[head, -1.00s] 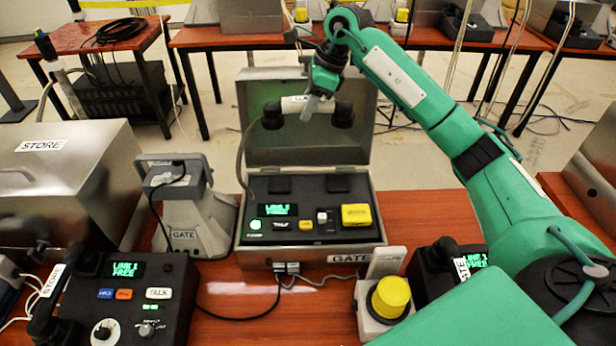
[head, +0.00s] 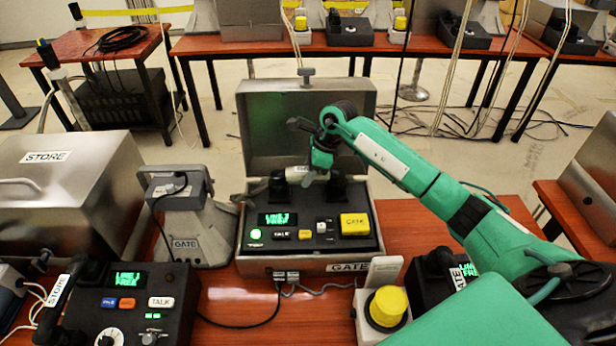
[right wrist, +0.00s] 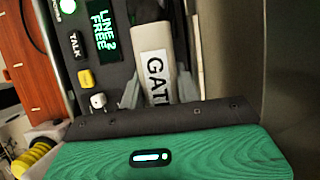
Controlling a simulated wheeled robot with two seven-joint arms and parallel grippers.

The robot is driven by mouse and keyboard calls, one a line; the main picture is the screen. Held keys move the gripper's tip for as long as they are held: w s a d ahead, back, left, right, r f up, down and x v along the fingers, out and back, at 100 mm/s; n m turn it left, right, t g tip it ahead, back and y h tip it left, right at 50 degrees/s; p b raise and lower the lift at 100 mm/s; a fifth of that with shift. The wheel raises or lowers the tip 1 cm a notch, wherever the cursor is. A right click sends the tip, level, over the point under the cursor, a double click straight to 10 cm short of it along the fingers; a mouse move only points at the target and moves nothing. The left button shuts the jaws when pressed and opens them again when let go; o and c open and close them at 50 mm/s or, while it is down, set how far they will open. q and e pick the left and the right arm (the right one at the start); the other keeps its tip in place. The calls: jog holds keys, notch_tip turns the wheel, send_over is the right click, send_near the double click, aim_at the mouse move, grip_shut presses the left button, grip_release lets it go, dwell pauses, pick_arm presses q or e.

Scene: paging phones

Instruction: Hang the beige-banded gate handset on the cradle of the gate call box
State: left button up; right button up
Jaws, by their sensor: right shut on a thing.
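The gate handset (head: 337,187) is black with a pale band labelled GATE (right wrist: 155,65). My right gripper (head: 318,168) is shut on it around the band, and the fingers also show in the right wrist view (right wrist: 155,95). The handset lies crosswise just over the back of the panel in the gate call box (head: 348,267), an open metal case with a lit screen, buttons and a yellow key. My left gripper is not in view.
The raised lid (head: 258,125) stands close behind the handset. A grey GATE loudspeaker (head: 195,240) stands at left. A STORE desk phone (head: 130,305), a yellow-topped beacon (head: 387,307) and another dark phone (head: 435,275) sit in front. Cables lie by the case.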

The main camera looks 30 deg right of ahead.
jog(key=shift+f, duration=1.15)
jog(key=o, duration=1)
jog(key=shift+c, duration=0.2)
jog(key=shift+o, duration=0.8)
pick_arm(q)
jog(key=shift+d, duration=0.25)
pick_arm(e)
jog(key=shift+r, duration=0.1)
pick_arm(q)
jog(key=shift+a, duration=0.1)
